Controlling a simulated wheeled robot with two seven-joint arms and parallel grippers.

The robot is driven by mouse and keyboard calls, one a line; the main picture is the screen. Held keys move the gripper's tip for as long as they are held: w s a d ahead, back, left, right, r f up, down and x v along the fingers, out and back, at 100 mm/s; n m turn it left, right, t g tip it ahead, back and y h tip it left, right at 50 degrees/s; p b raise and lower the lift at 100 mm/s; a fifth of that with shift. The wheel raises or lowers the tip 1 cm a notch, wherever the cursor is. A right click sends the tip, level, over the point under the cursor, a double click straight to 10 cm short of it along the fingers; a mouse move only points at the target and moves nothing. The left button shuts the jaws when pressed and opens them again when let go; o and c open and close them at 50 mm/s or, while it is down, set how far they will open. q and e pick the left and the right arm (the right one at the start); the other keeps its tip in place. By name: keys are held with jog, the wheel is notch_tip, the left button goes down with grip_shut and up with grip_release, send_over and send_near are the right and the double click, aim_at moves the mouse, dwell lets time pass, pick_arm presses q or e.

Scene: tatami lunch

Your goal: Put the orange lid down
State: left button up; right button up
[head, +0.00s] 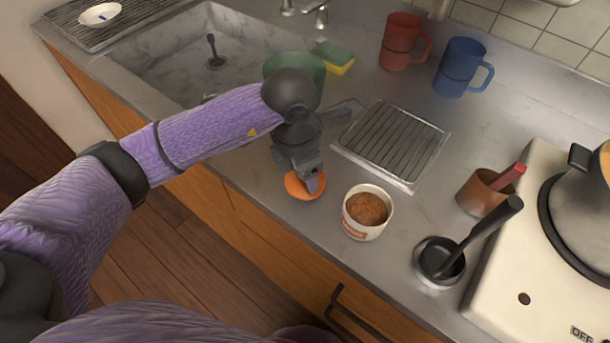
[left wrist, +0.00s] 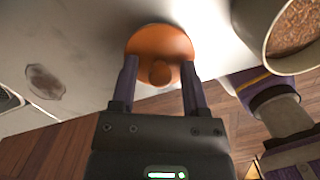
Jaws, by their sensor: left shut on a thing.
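The orange lid (head: 297,188) is a round disc at the front of the steel counter, left of an open tub. My left gripper (head: 313,186) is over it, pointing down. In the left wrist view the lid (left wrist: 158,42) has a round knob, and the fingers of my left gripper (left wrist: 158,85) are shut on that knob. I cannot tell whether the lid touches the counter. The open tub (head: 353,232) is white with brown granular contents; it also shows in the left wrist view (left wrist: 255,38).
A ribbed drain tray (head: 437,146) lies behind the lid and tub. A ladle rest (head: 432,277), a brown holder (head: 478,198) and a stove (head: 505,290) with a pot are at right. Red (head: 403,38) and blue mugs (head: 458,68) stand at the back. The counter's front edge is close.

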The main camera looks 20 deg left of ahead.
aim_at(298, 182)
pick_arm(q)
jog(key=shift+f, duration=0.65)
jog(key=shift+r, duration=0.1)
jog(key=o, duration=1.2)
jog(key=r+p, duration=0.1)
jog(key=r, duration=0.3)
jog(key=r+p, duration=0.1)
jog(key=r, duration=0.3)
jog(key=s+a+r+p, duration=0.1)
jog(key=r, duration=0.3)
jog(key=shift+p, duration=0.3)
pick_arm(e)
jog(key=shift+t, duration=0.3)
jog(key=r, duration=0.1)
jog(key=w+a+r, duration=0.1)
jog(key=a+r, duration=0.1)
jog(key=shift+w, duration=0.35)
jog(key=shift+d, duration=0.1)
